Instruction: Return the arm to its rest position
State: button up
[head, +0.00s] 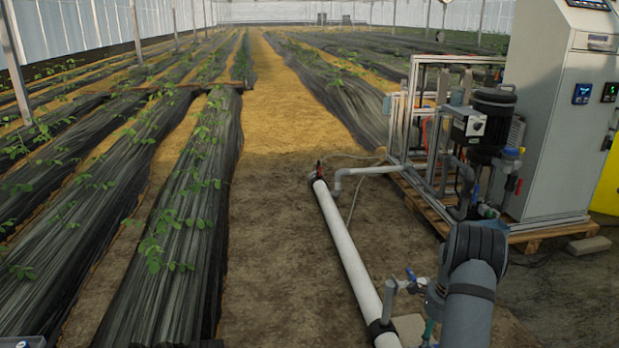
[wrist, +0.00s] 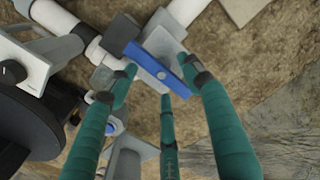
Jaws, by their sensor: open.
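My gripper (wrist: 163,84) shows in the wrist view with its green fingers spread open and nothing held between them. Its fingertips are close to a valve with a blue lever handle (wrist: 153,62) on a grey fitting. The handle lies just past the fingertips, and I cannot tell whether any finger touches it. In the head view, my arm (head: 470,300) reaches in at the lower right beside the blue handle (head: 412,274). Only a bit of green finger shows there, mostly hidden by the arm.
A white pipe (head: 350,250) runs along the ground to the left of my arm. The pump skid (head: 440,150) on a pallet and a grey control cabinet (head: 560,130) stand at the right. Plastic-covered plant beds (head: 180,220) lie left, with a clear dirt path (head: 270,200) between.

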notch_tip(320, 180, down, 4)
jog(key=shift+r+b, duration=0.1)
jog(key=shift+b, duration=0.9)
